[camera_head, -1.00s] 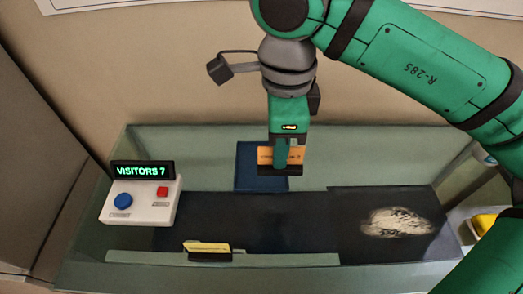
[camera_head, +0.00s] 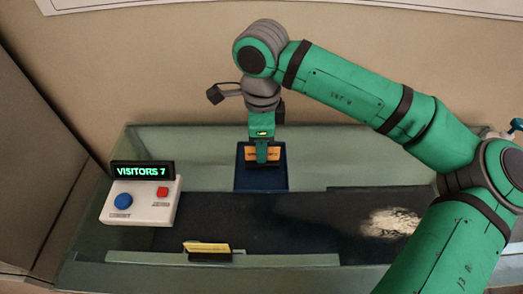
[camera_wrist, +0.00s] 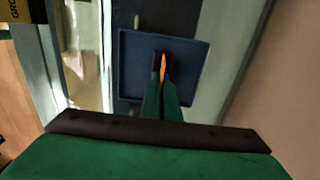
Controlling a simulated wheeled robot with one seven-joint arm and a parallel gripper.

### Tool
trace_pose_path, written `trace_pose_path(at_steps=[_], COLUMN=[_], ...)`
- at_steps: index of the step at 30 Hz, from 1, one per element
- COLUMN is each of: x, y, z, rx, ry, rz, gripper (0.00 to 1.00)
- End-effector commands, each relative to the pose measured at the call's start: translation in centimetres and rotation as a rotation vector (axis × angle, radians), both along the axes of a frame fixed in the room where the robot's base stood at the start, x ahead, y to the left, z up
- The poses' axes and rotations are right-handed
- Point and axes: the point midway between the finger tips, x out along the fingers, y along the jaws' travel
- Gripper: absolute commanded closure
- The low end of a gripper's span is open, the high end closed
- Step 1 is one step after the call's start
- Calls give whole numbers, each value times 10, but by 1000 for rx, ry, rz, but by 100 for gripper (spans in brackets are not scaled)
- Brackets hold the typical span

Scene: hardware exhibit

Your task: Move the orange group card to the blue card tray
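The orange group card (camera_head: 250,154) is upright in my gripper (camera_head: 262,158), over the blue card tray (camera_head: 262,184) at the back of the counter. In the wrist view the card (camera_wrist: 163,67) shows edge-on as a thin orange strip between the closed fingers (camera_wrist: 163,85). The tray (camera_wrist: 193,75) lies below and around it in that view. Whether the card's lower edge touches the tray cannot be told. The card's middle is hidden behind a finger in the head view.
A white counter box with blue and red buttons (camera_head: 139,203) and a "VISITORS 7" display (camera_head: 142,170) stands left. A yellow card in a dark holder (camera_head: 207,248) is at the front. A pale speckled patch (camera_head: 390,222) lies right on the dark mat (camera_head: 300,215).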

Motion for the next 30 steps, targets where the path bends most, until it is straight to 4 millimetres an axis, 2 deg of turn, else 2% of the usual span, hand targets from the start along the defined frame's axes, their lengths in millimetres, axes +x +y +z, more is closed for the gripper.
trace_pose_path(at_steps=[13,15,16,25,30], x=[0,0,0,0,0], y=[0,0,0,0,-1], z=[-9,-8,-8,-7,6], rx=[1,1,1,1,-2], ry=[-1,-1,-1,-1,-3], rz=[0,0,0,-1,-2], gripper=[100,84,79,79,79])
